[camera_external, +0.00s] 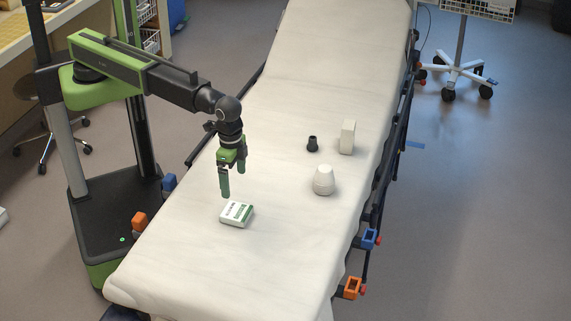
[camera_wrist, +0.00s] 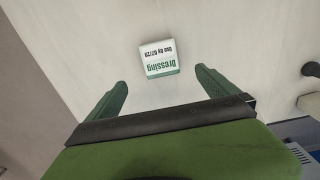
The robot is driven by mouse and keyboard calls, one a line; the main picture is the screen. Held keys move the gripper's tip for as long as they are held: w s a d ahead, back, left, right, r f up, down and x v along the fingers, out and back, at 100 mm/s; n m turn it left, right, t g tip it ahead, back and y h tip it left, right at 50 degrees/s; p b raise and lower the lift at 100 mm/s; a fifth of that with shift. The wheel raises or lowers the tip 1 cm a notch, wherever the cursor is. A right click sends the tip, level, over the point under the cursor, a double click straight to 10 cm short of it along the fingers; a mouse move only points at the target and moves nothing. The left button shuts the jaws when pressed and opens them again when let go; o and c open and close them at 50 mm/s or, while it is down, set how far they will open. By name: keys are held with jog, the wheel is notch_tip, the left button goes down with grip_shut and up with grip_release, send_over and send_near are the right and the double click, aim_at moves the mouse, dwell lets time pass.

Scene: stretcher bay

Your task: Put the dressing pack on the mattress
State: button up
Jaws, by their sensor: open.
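The dressing pack (camera_external: 237,214) is a small white box with green edging and dark print. It lies flat on the white mattress (camera_external: 290,260) of the stretcher, near the middle of its lower half. In the wrist view the dressing pack (camera_wrist: 158,58) shows beyond the fingertips, between their lines, with the word "Dressing" upside down. My gripper (camera_external: 232,182) is open and empty, pointing down above the mattress, a little up the bed from the pack. The green fingers (camera_wrist: 161,77) are wide apart in the wrist view and do not touch the pack.
A white rounded jar (camera_external: 324,180), a small black cylinder (camera_external: 312,144) and a white upright box (camera_external: 347,137) stand on the mattress to the right. Side rails (camera_external: 378,190) run along the stretcher. The mattress around the pack is clear.

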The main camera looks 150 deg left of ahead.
jog(key=shift+r, duration=0.1)
jog(key=s+d+m, duration=0.3)
jog(key=d, duration=0.7)
jog(key=s+d+m, duration=0.3)
jog(key=s+d, duration=0.1)
jog(key=d, duration=0.6)
jog(key=s+d+m, duration=0.3)
jog(key=d, duration=0.7)
jog(key=shift+s+d, duration=0.3)
jog(key=shift+s, duration=0.1)
jog(key=shift+r+p, duration=0.8)
jog(key=shift+r, duration=0.15)
